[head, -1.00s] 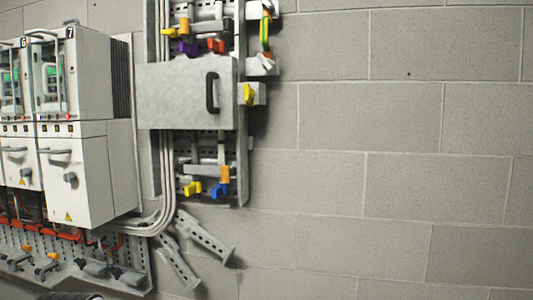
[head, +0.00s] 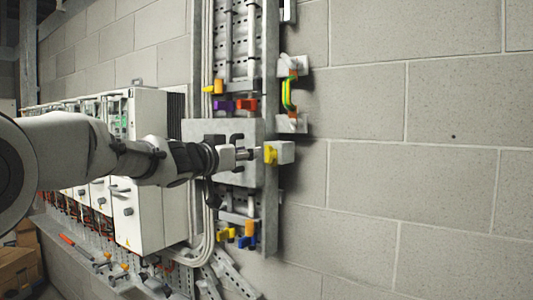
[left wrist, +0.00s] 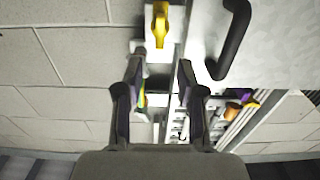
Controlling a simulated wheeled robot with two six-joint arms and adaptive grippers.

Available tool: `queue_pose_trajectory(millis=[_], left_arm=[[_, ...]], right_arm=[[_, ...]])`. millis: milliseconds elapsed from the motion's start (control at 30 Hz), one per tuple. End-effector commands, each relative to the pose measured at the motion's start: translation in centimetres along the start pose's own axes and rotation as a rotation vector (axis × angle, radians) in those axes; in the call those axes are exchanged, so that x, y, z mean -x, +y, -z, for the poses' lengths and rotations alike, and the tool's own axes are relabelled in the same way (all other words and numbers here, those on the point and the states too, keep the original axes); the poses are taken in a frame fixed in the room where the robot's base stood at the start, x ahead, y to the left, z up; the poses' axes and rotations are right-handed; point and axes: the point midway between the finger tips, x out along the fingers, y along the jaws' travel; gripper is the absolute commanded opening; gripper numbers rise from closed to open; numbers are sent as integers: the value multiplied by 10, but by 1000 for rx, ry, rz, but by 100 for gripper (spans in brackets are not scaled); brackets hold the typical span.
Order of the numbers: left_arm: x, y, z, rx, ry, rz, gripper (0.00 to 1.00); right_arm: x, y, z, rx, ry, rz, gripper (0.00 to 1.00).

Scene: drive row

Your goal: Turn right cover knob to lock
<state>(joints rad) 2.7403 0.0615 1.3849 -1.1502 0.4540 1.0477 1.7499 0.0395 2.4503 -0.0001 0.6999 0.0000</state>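The yellow knob (head: 270,155) sits on a small grey block (head: 286,152) at the right edge of the grey cover plate (head: 195,128). In the left wrist view the knob (left wrist: 160,24) is at the top centre, pointing down the picture, with the black cover handle (left wrist: 232,40) to its right. My left gripper (head: 251,154) reaches across the cover from the left, its tips close to the knob. In the wrist view my left gripper (left wrist: 161,66) is open and empty, its fingers apart, with the knob beyond the tips. My arm hides part of the cover. My right gripper is not in view.
White drive cabinets (head: 138,215) stand in a row at the left. Purple (head: 223,105), red and orange clamps are above the cover; yellow and blue (head: 246,241) ones are below. Grey cables run beside the panel. The block wall (head: 420,190) at the right is bare.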

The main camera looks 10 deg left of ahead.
Motion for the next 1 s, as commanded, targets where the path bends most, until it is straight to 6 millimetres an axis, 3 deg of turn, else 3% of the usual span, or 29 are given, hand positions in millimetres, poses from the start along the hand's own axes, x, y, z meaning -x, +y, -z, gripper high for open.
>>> queue_pose_trajectory(millis=[333, 667, 767, 1000], left_arm=[[-63, 0, -1, 0, -6, -1, 39], [-72, 0, -5, 2, -5, -1, 39], [-72, 0, -5, 2, -5, -1, 3], [-72, 0, -5, 1, -5, -1, 0]], right_arm=[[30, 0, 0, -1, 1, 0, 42], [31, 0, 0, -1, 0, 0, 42], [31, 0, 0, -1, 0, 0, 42], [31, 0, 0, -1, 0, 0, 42]])
